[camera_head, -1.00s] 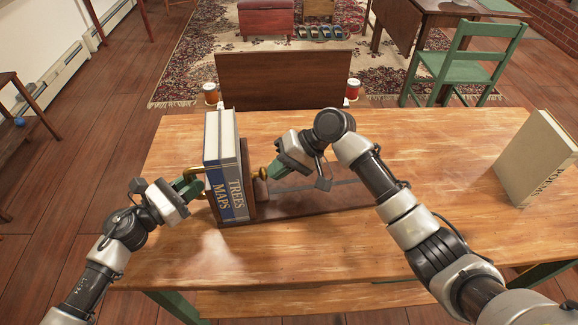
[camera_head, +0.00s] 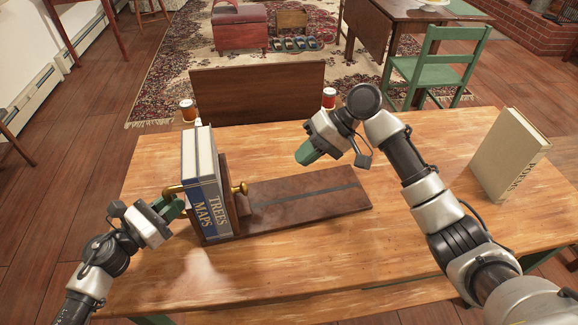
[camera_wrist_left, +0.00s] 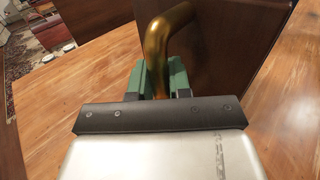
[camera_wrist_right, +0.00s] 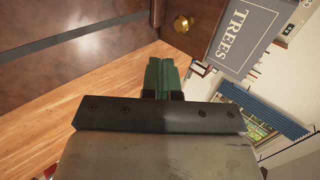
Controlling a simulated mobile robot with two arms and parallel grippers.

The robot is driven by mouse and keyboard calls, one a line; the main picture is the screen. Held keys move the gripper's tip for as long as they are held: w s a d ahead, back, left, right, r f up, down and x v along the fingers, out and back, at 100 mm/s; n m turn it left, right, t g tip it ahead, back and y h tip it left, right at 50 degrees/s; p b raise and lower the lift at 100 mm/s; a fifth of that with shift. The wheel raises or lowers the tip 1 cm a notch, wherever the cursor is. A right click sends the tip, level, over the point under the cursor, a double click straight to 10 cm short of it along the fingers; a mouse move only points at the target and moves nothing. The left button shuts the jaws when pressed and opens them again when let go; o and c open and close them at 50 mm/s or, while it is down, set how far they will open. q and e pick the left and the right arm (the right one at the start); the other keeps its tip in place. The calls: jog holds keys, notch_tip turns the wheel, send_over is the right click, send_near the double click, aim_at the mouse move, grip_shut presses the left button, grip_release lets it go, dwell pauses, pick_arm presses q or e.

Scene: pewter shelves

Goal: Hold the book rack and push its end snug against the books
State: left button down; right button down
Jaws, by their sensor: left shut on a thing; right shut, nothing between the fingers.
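The book rack (camera_head: 310,194) is a dark wooden base with a dark strip along it, lying on the table. Two books, Trees (camera_head: 208,168) and Maps (camera_head: 192,172), stand upright at its left end. The sliding end (camera_head: 229,196), with a brass knob (camera_head: 240,188), stands right beside Trees; I see no clear gap between them. My left gripper (camera_head: 172,207) is shut on the brass handle (camera_wrist_left: 158,50) at the rack's left end. My right gripper (camera_head: 308,153) is shut and empty, raised above and right of the knob, which also shows in the right wrist view (camera_wrist_right: 183,23).
A pale book, Poems (camera_head: 508,157), stands apart at the table's right. The wooden table (camera_head: 300,255) is clear in front of the rack. A dark wooden panel (camera_head: 258,92) with two jars beside it stands beyond the far edge.

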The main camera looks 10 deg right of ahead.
jog(key=shift+d+r, duration=0.25)
jog(key=shift+d, duration=0.05)
pick_arm(q)
jog(key=c, duration=1)
grip_release()
jog(key=v, duration=1.2)
pick_arm(e)
jog(key=shift+f, duration=0.1)
